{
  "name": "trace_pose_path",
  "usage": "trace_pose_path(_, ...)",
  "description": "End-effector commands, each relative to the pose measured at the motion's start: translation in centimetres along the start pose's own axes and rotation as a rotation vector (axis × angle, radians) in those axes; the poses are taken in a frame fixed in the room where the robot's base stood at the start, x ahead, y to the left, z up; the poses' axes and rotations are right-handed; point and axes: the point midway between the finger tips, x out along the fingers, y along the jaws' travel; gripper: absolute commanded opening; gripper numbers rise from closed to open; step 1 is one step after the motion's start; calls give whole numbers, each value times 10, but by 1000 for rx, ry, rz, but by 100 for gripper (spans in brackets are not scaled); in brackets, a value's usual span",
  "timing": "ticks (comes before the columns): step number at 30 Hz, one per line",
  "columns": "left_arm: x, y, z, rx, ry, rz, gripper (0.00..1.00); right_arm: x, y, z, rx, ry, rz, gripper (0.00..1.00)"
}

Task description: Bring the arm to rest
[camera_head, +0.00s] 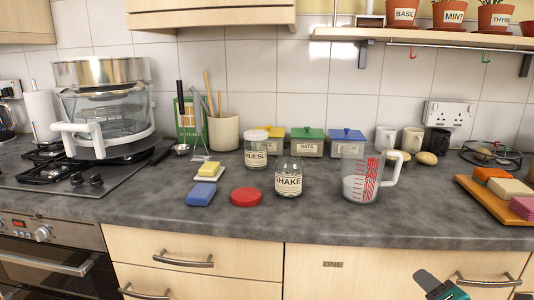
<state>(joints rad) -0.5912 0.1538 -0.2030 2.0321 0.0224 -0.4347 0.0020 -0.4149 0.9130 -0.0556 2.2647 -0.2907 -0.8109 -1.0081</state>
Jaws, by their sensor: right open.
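My right gripper (436,284) shows at the bottom right edge of the head view, dark with teal parts. It is low, in front of the wooden drawer fronts and below the worktop edge. It is open, and I see nothing held in it. Most of my right arm is cut off by the frame. My left gripper is not in view.
Drawer handles (183,258) stick out below. The worktop's front strip is clear.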

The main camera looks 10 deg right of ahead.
Motion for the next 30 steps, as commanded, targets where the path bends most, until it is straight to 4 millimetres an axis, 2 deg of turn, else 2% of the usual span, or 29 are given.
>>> trace_pose_path(1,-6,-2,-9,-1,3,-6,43,-4,-13,-17,165,47,-41,47)
trace_pose_path(6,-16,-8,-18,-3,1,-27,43,-22,-50,-91,772,173,-175,47)
trace_pose_path(12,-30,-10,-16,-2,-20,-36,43,-56,-62,-175,1463,233,-337,47)
trace_pose_path(15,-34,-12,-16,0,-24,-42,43,-71,-60,-204,1716,235,-396,47)
trace_pose_path(18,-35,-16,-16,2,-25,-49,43,-80,-58,-222,1880,229,-432,47)
trace_pose_path(21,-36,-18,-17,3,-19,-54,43,-83,-56,-230,1957,225,-448,47)
trace_pose_path(30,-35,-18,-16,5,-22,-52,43,-84,-57,-232,1972,225,-451,47)
